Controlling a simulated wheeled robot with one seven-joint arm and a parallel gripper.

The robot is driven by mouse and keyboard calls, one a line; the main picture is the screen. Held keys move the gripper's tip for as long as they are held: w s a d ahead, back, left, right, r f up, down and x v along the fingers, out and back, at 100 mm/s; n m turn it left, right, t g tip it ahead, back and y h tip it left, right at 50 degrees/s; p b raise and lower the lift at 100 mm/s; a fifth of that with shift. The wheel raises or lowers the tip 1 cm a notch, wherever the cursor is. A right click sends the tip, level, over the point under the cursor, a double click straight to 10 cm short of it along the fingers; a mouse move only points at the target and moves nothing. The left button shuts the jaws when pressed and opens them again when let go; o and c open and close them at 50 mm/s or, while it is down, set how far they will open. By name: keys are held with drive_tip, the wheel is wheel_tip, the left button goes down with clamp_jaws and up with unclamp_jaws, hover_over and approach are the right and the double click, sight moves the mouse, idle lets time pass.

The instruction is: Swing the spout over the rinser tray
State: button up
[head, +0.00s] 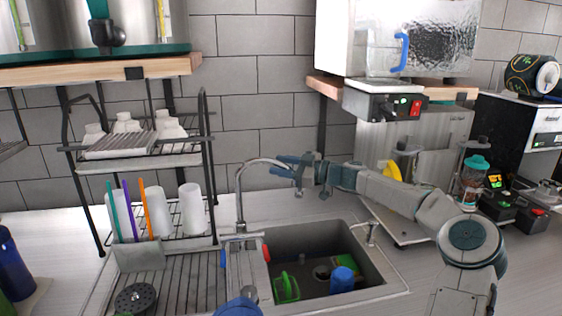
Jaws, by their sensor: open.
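The chrome spout (240,186) rises behind the sink's left edge, and its curved top reaches right, above the basin. My gripper (298,172) is open at the spout's far end. Its fingers overlap the spout tip in the picture, so the tip is partly hidden and I cannot tell whether they touch. A ribbed metal tray (185,272) lies left of the basin, with a dark perforated round piece (135,298) at its front left. I cannot tell for sure which part is the rinser tray.
The sink basin (377,268) holds a green item (286,288) and a blue cup (342,279). A rack (140,160) with white cups stands left of the spout. A small tap (371,232) stands at the basin's right. A shelf with a white machine hangs above right.

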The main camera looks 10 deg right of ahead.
drive_tip(key=shift+w+a, duration=0.15)
drive_tip(key=shift+a, duration=0.05)
clamp_jaws()
drive_tip(key=shift+d+f+b, duration=0.1)
drive_tip(key=shift+b, duration=0.25)
drive_tip(key=shift+b, duration=0.3)
